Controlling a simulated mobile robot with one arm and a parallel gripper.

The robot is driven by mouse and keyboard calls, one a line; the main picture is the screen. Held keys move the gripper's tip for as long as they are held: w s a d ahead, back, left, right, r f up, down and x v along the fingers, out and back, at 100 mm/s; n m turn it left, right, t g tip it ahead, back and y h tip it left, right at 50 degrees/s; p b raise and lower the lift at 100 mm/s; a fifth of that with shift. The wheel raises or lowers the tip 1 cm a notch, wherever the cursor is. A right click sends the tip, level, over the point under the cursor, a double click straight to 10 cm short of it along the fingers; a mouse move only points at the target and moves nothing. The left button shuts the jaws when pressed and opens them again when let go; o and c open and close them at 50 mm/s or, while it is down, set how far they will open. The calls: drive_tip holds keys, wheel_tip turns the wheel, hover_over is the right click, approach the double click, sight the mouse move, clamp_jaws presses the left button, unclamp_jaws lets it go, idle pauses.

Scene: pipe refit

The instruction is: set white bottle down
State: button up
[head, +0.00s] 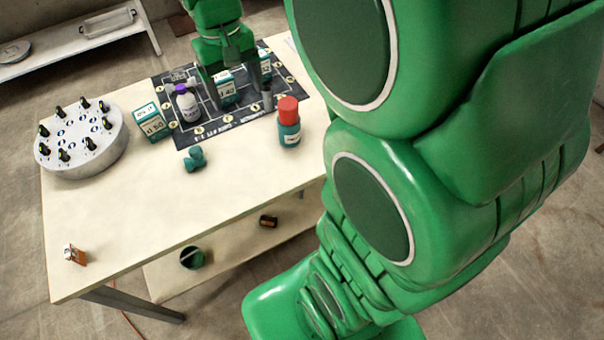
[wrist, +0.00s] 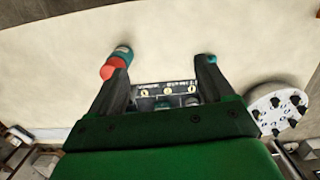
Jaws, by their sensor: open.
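The white bottle (head: 188,106) with a purple cap stands upright on the black marked mat (head: 200,131) in the head view. My gripper (head: 238,92) is open, to the right of the bottle and apart from it. A teal-and-white box (head: 225,92) appears between or in front of its fingers; I cannot tell which. In the wrist view my gripper (wrist: 164,64) shows two spread fingers with nothing held between them. The mat's edge (wrist: 165,90) shows low between them. The white bottle is not visible there.
A red-capped teal bottle (head: 289,124) stands at the mat's right edge. Another teal-and-white box (head: 151,122) is left of the white bottle. A teal pipe fitting (head: 194,158) lies in front. A round grey fixture (head: 82,142) occupies the left side. The table's front (head: 130,220) is mostly clear.

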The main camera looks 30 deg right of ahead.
drive_tip(key=s+d+f, duration=0.2)
drive_tip(key=s, duration=2)
drive_tip(key=shift+s+m+g, duration=0.25)
drive_tip(key=shift+m+g, duration=0.15)
drive_tip(key=shift+o, duration=0.2)
drive_tip(key=shift+f, duration=0.1)
